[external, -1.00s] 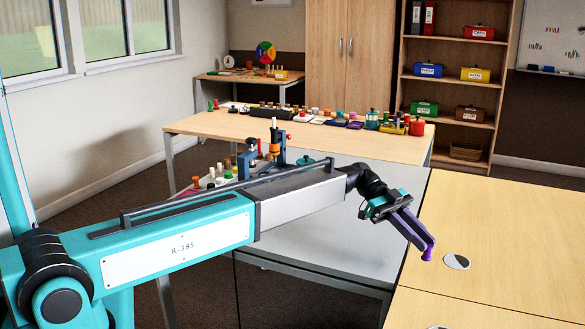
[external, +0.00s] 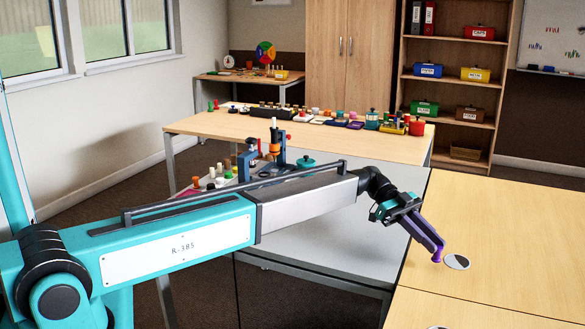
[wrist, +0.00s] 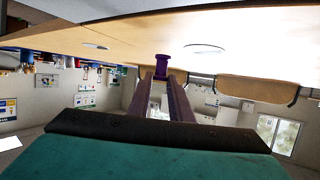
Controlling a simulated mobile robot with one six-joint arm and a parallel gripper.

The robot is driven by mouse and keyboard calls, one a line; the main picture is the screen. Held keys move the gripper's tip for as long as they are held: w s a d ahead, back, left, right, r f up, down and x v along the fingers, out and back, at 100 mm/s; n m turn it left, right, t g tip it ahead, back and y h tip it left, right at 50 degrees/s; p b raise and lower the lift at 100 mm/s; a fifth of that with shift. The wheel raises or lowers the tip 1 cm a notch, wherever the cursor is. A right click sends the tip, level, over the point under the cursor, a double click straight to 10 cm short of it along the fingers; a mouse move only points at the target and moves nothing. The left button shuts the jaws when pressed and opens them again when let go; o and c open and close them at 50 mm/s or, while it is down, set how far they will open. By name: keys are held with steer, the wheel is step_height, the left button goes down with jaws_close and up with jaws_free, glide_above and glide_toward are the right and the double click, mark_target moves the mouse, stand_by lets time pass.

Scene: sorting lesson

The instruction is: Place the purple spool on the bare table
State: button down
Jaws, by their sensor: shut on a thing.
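My gripper (external: 437,252) reaches over the right-hand wooden table (external: 500,215), pointing down and to the right. Its purple fingers are shut on the purple spool (external: 436,257), which shows small at their tips. In the wrist view the spool (wrist: 162,66) sits between the fingertips, close to the tabletop (wrist: 240,30). I cannot tell whether the spool touches the table. A round grey-and-white disc mark (external: 457,262) lies on the table just right of the spool. It also shows in the wrist view (wrist: 204,48).
The tabletop around the gripper is bare apart from disc marks. A grey table (external: 330,225) with several coloured parts and a blue stand (external: 277,145) is to the left. A back table (external: 215,125) holds a row of small items and a red pot (external: 417,127).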

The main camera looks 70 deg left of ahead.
steer(key=shift+f, duration=1.05)
steer(key=shift+f, duration=0.2)
steer(key=c, duration=1.6)
jaws_free()
steer(key=shift+r, duration=0.25)
steer(key=b+v, duration=0.1)
steer(key=v, duration=1.1)
steer(key=shift+a, duration=0.1)
